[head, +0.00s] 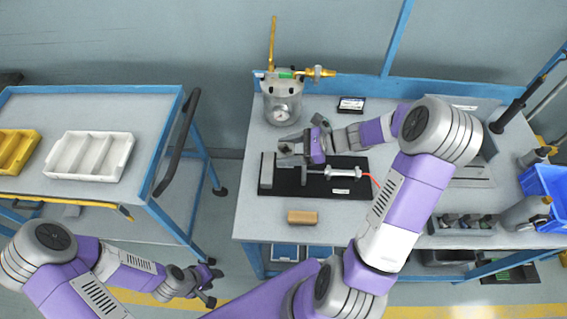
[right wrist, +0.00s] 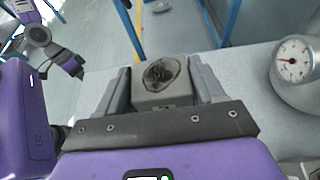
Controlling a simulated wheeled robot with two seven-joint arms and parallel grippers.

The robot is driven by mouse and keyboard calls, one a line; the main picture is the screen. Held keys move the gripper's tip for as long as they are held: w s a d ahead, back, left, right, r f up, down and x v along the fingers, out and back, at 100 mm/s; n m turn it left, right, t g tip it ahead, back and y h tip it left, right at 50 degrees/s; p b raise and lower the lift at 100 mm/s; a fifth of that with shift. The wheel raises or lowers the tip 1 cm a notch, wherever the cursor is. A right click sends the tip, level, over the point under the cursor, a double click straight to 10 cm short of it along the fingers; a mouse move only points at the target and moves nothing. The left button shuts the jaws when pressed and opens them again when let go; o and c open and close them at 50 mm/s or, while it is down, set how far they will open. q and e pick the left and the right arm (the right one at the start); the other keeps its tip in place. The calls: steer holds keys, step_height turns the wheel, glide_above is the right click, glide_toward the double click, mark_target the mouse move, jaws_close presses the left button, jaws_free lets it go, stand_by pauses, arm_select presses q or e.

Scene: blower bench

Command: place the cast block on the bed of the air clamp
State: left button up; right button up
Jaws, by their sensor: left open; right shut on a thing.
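The cast block (right wrist: 162,86) is a grey block with a dark, rough oval patch on its face. My right gripper (head: 290,147) is shut on it, with a finger on each side in the right wrist view (right wrist: 165,88). In the head view the block (head: 285,148) is partly hidden by the fingers. It shows over the far side of the air clamp (head: 316,187), a black base with a grey upright jaw at its left and a silver cylinder at its right. I cannot tell whether the block touches the bed. My left gripper (head: 207,286) is open and empty, low in front of the bench.
A pressure pot with a gauge (head: 282,98) stands behind the clamp. A tan wooden block (head: 302,217) lies near the bench's front edge. A red hose runs from the cylinder. A blue bin (head: 545,186) stands at right; a cart with a white tray (head: 88,156) stands at left.

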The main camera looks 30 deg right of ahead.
step_height(320, 180, down, 4)
steer(key=shift+s+r+b, duration=0.1)
steer(key=shift+s+b, duration=0.05)
steer(key=shift+b, duration=0.25)
steer(key=shift+f+b, duration=0.55)
steer(key=shift+f, duration=1.2)
steer(key=shift+f, duration=0.15)
steer(key=o, duration=1.3)
steer(key=p+v, duration=0.2)
steer(key=v, duration=1)
steer(key=shift+p, duration=0.4)
